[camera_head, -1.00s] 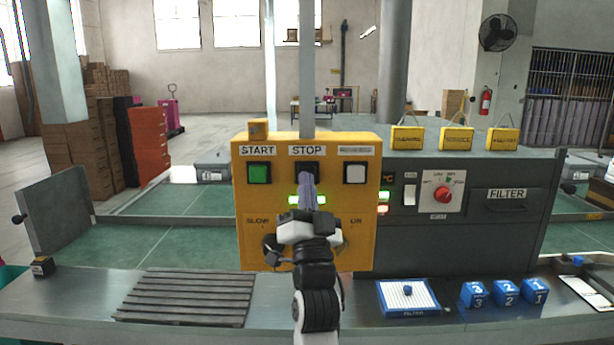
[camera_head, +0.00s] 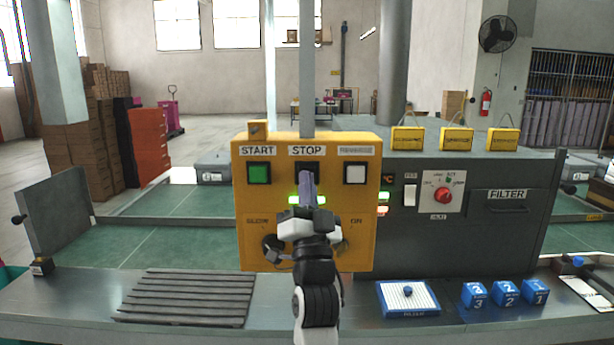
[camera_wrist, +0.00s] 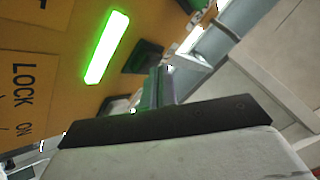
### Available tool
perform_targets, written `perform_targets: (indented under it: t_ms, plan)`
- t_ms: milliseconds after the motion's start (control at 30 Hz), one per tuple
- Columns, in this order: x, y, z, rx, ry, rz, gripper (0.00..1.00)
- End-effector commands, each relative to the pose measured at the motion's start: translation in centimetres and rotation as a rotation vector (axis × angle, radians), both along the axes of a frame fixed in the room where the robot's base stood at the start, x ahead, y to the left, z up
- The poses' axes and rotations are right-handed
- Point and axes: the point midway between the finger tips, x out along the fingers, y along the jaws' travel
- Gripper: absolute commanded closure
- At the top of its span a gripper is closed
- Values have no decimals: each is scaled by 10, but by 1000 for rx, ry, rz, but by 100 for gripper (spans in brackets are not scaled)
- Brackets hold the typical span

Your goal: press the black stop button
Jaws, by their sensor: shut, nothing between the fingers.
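The black stop button (camera_head: 307,167) sits under the STOP label on the yellow control panel (camera_head: 338,231), between the green start button (camera_head: 259,174) and a white button (camera_head: 355,174). My gripper (camera_head: 306,179) is in front of the panel, fingers shut and empty, with the tips over the lower part of the stop button. In the wrist view my fingers (camera_wrist: 158,88) point at the panel near a dark square button. I cannot tell whether the tips touch the button or whether it is pushed in.
A lit green lamp (camera_wrist: 107,47) is on the panel close to my fingers; my gripper partly covers that area in the head view. Knobs sit lower on the panel. To the right are a red dial (camera_head: 443,195) and a white switch (camera_head: 410,195).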

Motion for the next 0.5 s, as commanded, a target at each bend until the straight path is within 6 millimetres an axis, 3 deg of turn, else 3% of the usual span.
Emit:
perform_targets:
  t_ms: [500]
  plan:
    - [5,0,0,-1,1,0,100]
